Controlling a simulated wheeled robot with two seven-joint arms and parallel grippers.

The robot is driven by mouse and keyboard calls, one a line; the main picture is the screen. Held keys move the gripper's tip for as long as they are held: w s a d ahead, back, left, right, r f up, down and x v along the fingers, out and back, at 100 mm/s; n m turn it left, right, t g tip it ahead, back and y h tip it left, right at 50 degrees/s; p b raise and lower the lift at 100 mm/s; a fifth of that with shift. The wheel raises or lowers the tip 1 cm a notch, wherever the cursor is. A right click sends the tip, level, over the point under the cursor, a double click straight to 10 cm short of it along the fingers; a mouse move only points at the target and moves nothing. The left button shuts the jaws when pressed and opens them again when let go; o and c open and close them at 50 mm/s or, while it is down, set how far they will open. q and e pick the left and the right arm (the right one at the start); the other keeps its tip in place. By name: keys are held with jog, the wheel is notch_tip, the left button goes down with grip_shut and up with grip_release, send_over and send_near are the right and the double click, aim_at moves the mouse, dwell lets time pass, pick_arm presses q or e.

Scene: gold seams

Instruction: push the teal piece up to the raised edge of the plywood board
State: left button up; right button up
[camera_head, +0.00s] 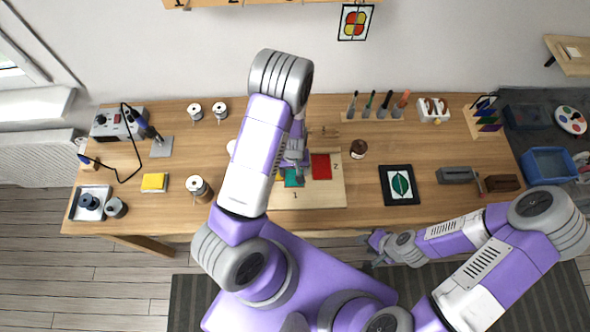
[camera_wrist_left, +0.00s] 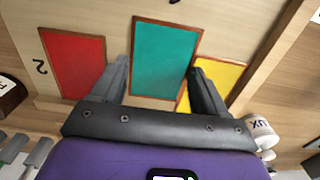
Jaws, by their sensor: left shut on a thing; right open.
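The teal piece (camera_wrist_left: 165,58) is a rectangle with a copper-coloured border, over the plywood board (camera_head: 320,197). My left gripper (camera_wrist_left: 160,80) has a finger at each side of it and is shut on it. The teal piece also shows in the head view (camera_head: 293,180), partly hidden by my left arm. A yellow piece (camera_wrist_left: 222,75) lies close beside it, partly behind a finger. A red piece (camera_wrist_left: 75,62) lies on the other side, apart from the teal one. The raised edge (camera_wrist_left: 272,52) runs beyond the yellow piece. My right gripper (camera_head: 376,244) is open, off the table's front edge.
A dark jar (camera_head: 358,149) stands right of the board. A framed leaf panel (camera_head: 400,185) lies further right. Tools (camera_head: 378,108) stand in a rack behind. Bare table lies between the board and leaf panel.

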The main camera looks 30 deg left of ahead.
pick_arm(q)
jog(key=shift+w+a+f, duration=0.15)
jog(key=shift+w+a, duration=0.7)
jog(key=shift+w, duration=0.05)
jog(key=o, duration=1.1)
jog(key=shift+a, duration=0.1)
jog(key=r, duration=0.5)
jog(key=r+p, duration=0.1)
jog(key=r, duration=0.2)
jog(key=shift+d, duration=0.25)
